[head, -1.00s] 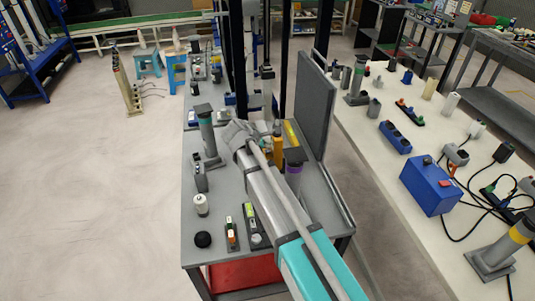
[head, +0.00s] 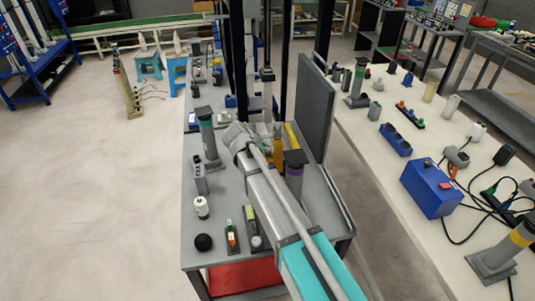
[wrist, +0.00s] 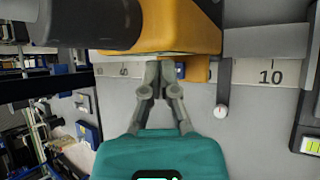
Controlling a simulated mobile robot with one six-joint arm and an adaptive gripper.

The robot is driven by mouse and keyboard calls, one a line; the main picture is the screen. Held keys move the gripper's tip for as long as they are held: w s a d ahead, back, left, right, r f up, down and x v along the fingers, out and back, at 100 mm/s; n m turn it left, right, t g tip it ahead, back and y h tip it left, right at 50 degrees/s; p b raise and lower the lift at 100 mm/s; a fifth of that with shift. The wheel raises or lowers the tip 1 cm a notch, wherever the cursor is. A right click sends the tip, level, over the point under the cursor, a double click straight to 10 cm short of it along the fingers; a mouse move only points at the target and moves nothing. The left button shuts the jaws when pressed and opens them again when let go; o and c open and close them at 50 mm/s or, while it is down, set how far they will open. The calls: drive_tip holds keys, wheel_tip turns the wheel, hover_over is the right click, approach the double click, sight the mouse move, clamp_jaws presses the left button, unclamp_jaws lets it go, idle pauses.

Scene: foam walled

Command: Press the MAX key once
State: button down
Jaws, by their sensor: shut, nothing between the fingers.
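An orange-yellow device (wrist: 180,25) fills the top middle of the wrist view, very close. It also shows in the head view (head: 277,153) on the grey table, beside the end of my arm. My gripper (wrist: 165,66) is shut and empty, its fingertips together just at the device's lower edge in the picture. I cannot tell whether they touch it. A small blue patch (wrist: 181,70) shows right of the fingertips. No lettering reading MAX can be made out, so the key itself is not identifiable. In the head view my arm hides the gripper's fingertips.
A white strip with printed numbers (wrist: 265,72) runs behind the fingers. A dark cylinder (wrist: 85,22) is close at upper left. A grey upright panel (head: 315,108) and a post with a purple band (head: 294,170) stand near my arm on the grey table (head: 222,235).

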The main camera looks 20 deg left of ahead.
sight(266, 154)
drive_tip(key=shift+w+f+b, duration=0.1)
drive_tip(key=shift+f+b, duration=0.7)
idle(1.3)
drive_tip(key=shift+r, duration=0.15)
drive_tip(key=shift+r+p, duration=0.7)
drive_tip(key=shift+p, duration=0.15)
wheel_tip(266, 154, up, 5)
drive_tip(key=p, duration=0.5)
idle(0.4)
idle(0.9)
